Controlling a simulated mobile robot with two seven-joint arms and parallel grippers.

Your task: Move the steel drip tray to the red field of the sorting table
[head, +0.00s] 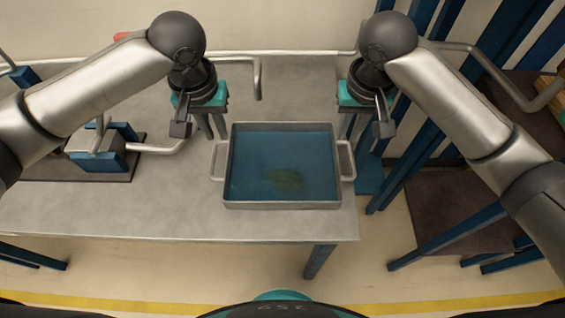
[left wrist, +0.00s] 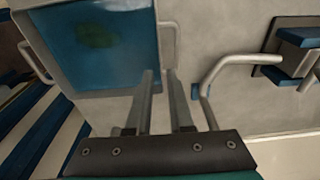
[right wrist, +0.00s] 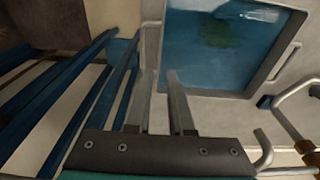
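The steel drip tray (head: 283,205) sits on the grey metal table, near its right end. It holds blue liquid, or has a blue floor, with a greenish patch. It has a handle at each side, left (head: 217,160) and right (head: 347,160). My left gripper (head: 208,136) is open and empty just behind the left handle; its parted fingers show in the left wrist view (left wrist: 159,74). My right gripper (head: 348,134) is open and empty just behind the right handle; its fingers show parted in the right wrist view (right wrist: 161,74). I cannot make out a red field.
The grey table (head: 120,215) is bare at front left. A blue-and-metal fixture (head: 98,150) stands on a dark plate at left, and bent pipes run along the back. Dark brown surfaces (head: 450,210) with blue beams stand to the right. A small red thing (head: 122,37) shows at the back left.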

